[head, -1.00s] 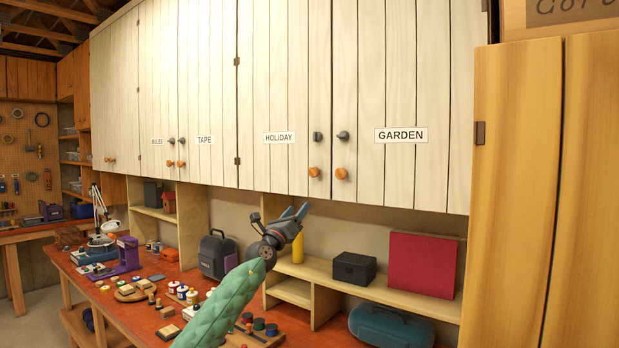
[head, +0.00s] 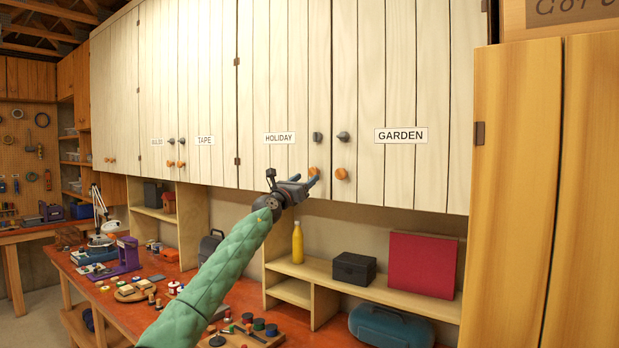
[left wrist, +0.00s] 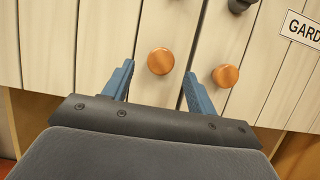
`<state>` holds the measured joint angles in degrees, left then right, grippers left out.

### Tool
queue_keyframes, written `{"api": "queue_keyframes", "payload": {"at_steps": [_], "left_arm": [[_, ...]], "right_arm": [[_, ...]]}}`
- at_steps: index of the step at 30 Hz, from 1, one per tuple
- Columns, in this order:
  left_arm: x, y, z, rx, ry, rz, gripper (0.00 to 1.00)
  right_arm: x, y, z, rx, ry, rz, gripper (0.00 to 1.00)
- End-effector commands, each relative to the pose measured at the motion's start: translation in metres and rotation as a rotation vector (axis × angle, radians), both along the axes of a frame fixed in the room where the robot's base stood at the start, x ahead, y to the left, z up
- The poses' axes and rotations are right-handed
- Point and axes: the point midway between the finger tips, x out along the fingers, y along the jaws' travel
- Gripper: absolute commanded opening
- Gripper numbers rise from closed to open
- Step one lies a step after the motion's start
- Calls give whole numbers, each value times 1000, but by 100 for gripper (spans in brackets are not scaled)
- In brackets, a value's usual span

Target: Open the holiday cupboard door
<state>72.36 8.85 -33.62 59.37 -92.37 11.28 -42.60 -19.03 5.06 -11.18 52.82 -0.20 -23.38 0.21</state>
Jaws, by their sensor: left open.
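The holiday cupboard door (head: 285,85) is shut, with pale vertical boards and a label reading HOLIDAY (head: 279,138). At its lower right is a round orange knob (head: 314,171), with a dark catch (head: 317,137) above it. My left gripper (head: 312,182) is open just below and in front of this knob. In the left wrist view the holiday knob (left wrist: 160,61) shows between and beyond the two blue fingers, not gripped. The garden door's orange knob (left wrist: 225,76) is just right of the right finger. My right gripper is not in view.
The garden door (head: 400,80) is shut, right of the holiday door, with its own knob (head: 341,173) close by. Below are a shelf with a yellow bottle (head: 297,242), a black box (head: 354,268) and a red panel (head: 422,264). A tall wooden cabinet (head: 510,200) stands at right.

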Motion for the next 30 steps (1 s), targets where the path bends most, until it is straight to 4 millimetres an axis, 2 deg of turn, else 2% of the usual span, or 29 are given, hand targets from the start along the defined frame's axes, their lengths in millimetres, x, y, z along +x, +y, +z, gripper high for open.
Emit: {"api": "queue_keyframes", "payload": {"at_steps": [12, 24, 30], "left_arm": [[22, -16, 11, -1, 1, -1, 57], [24, -19, 12, -2, 0, -2, 57], [24, -18, 12, 0, 0, -1, 18]], "right_arm": [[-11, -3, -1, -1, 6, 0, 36], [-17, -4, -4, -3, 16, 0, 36], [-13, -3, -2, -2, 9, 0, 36]]}}
